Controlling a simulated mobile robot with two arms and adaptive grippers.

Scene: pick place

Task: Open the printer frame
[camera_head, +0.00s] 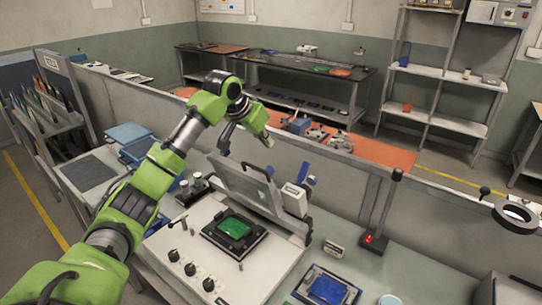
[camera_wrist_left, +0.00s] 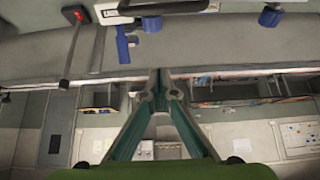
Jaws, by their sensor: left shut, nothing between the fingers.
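The printer (camera_head: 265,262) is a light grey base with several knobs along its front. A green board (camera_head: 233,227) sits in a black holder on it. The grey printer frame (camera_head: 240,186) stands tilted up at the back of the base, with a black handle (camera_head: 258,170) on its upper edge. My left gripper (camera_head: 226,142) is above and behind the frame, apart from it. In the left wrist view its fingers (camera_wrist_left: 158,76) meet at the tips with nothing between them. My right gripper is not in view.
A white and blue unit (camera_head: 295,200) stands beside the frame. A grey partition (camera_head: 340,177) runs behind the bench. A dark post with a red-lit base (camera_head: 374,240) stands to the right. A blue tray (camera_head: 326,288) lies at the front right, and blue bins (camera_head: 128,133) stand left.

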